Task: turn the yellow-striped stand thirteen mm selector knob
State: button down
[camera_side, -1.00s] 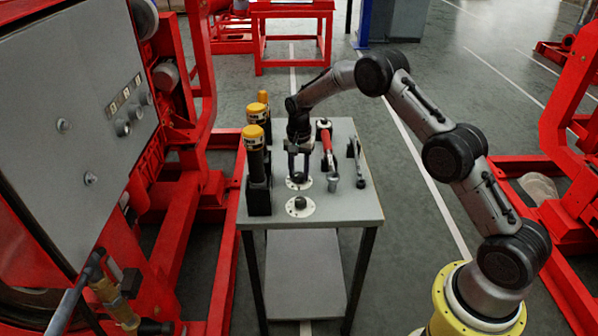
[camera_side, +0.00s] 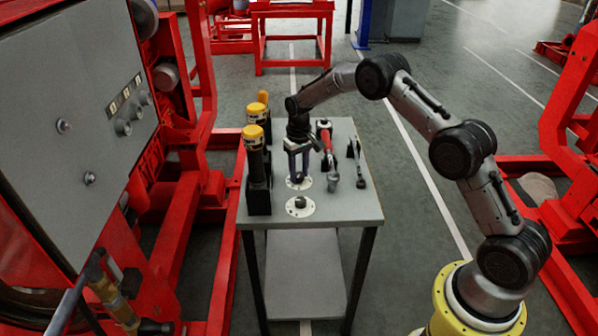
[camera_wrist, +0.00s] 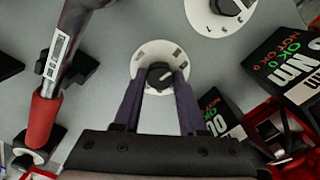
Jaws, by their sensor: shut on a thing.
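Two black selector knobs on round white dials are set in the grey stand top (camera_side: 340,203). My gripper (camera_side: 298,178) points down at the farther knob (camera_wrist: 158,73) and is shut on it, one finger on each side. The white dial (camera_wrist: 146,58) around it carries small dark marks. The nearer knob (camera_side: 299,202) stands free, and it also shows cut off at the top of the wrist view (camera_wrist: 226,5). I see no yellow stripes, so I cannot tell which knob they mark.
Black upright units with yellow caps (camera_side: 254,135) stand along the stand's left edge, close to my gripper. A red-handled wrench (camera_side: 327,147) and a dark tool (camera_side: 356,160) lie on the right. A grey panel (camera_side: 80,110) on a red frame stands left.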

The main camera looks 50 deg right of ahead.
aim_at(299, 175)
jog(key=shift+n, duration=1.1)
jog(key=shift+c, duration=2.3)
grip_release()
notch_tip(299, 175, up, 14)
